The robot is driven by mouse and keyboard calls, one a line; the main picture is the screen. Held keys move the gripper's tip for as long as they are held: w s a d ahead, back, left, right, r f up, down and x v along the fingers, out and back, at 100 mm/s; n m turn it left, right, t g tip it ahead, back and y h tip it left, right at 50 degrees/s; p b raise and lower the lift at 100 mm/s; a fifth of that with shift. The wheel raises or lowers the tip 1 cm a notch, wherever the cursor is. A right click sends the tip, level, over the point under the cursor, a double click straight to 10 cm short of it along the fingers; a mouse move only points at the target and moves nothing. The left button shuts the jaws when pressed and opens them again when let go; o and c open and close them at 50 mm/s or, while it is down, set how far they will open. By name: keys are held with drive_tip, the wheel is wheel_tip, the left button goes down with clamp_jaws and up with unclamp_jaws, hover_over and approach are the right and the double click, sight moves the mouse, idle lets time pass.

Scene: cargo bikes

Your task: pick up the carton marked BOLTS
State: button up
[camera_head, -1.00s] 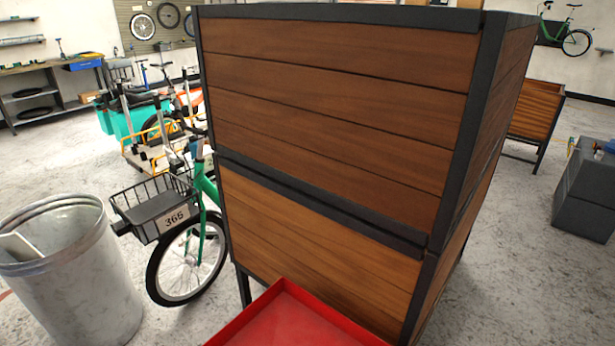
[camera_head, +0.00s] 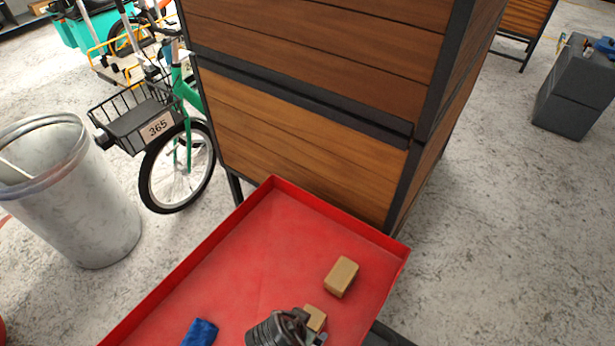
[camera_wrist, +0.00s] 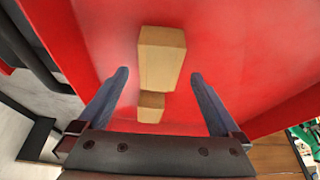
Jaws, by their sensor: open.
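Two plain tan cartons lie in a red tray (camera_head: 235,265). One carton (camera_head: 341,276) lies nearer the tray's right side, and the other carton (camera_head: 315,318) is partly hidden by a dark ribbed part that appears to be my gripper's body (camera_head: 275,330). I can read no BOLTS marking on either. In the wrist view a larger-looking carton (camera_wrist: 162,58) sits between and beyond my fingertips, and a smaller-looking one (camera_wrist: 150,107) shows between the fingers. My gripper (camera_wrist: 160,74) is open, with nothing held.
A blue item (camera_head: 200,332) lies in the tray at the bottom left. A tall wooden box (camera_head: 300,130) with dark edging stands just behind the tray. A grey bin (camera_head: 75,210) and a green bike (camera_head: 182,160) stand left. Open floor (camera_head: 500,220) lies right.

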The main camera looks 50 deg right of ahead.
sight(317, 320)
drive_tip(key=shift+x, duration=1.95)
drive_tip(key=c, duration=1.6)
